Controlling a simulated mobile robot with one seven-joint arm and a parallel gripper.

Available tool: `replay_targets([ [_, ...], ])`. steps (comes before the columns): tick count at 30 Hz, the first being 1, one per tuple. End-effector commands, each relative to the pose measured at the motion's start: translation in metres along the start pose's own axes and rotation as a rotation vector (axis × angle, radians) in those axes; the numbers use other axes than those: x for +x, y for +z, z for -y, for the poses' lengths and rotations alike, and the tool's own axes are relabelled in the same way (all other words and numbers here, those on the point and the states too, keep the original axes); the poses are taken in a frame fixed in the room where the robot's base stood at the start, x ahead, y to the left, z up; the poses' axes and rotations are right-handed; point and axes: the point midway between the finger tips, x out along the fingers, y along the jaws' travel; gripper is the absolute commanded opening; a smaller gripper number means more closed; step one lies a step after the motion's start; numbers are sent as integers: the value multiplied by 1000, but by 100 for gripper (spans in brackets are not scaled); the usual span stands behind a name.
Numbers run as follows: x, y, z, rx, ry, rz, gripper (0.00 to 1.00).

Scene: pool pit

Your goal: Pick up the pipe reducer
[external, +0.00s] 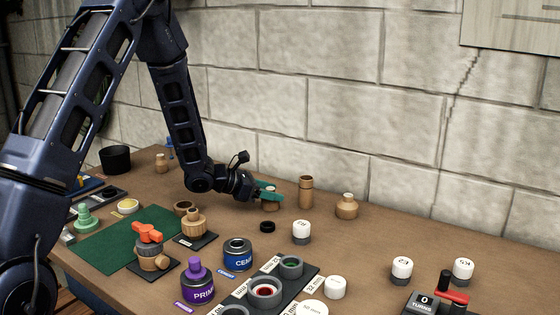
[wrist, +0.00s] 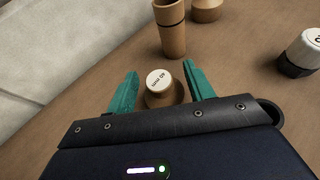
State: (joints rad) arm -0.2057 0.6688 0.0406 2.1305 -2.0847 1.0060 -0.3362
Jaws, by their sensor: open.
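The tan stepped piece that looks like the pipe reducer (wrist: 160,98) stands upright on the bench in the wrist view. It has a white, round top marked in mm and a wider base. In the external view the reducer (external: 270,205) is partly hidden by my gripper (external: 267,191). In the wrist view my gripper (wrist: 159,74) is open, with one teal finger on each side of the reducer. Gaps show beside its top. Its lower base is partly hidden by the gripper body, and I cannot tell whether a finger touches it.
A tall tan cylinder (external: 306,192) and a round tan fitting (external: 347,207) stand just beyond. A block wall (external: 300,100) backs the bench. Cans and fittings crowd the front; bare bench (external: 350,250) lies right.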

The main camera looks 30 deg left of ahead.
Motion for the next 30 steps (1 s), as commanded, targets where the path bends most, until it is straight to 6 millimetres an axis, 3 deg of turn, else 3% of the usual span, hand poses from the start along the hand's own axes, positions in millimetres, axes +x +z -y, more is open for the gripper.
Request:
replay_targets([
  [6,1,0,0,0,1,0,53],
  [14,1,0,0,0,1,0,4],
  [25,0,2,-1,0,1,0,2],
  [30,-6,18,-1,1,2,2,0],
])
